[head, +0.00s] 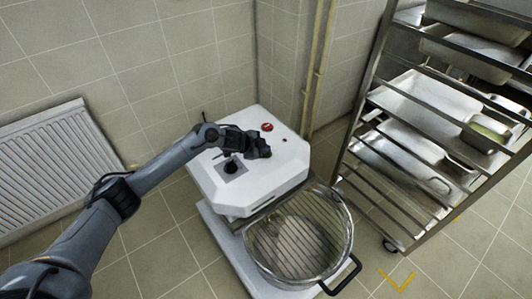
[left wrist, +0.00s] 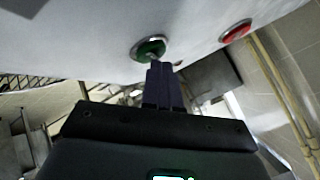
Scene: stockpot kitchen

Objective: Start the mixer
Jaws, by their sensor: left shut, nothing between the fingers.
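The mixer (head: 252,190) has a white housing with a flat top. A red button (head: 267,127) shows on its top and also in the left wrist view (left wrist: 235,32). A green button (left wrist: 148,48) in a metal ring shows in the left wrist view; my gripper mostly covers it in the head view. My left gripper (head: 264,152) is over the mixer top, shut and empty. In the left wrist view its fingertips (left wrist: 160,66) overlap the lower edge of the green button; I cannot tell whether they touch it. My right gripper is out of view.
A black knob (head: 231,167) stands on the mixer top. The bowl under a wire guard (head: 297,235) sits in front, with a black handle (head: 340,276). A metal rack with trays (head: 375,120) stands at right, a radiator (head: 50,165) at left. Yellow pipes (head: 316,70) run up the wall behind.

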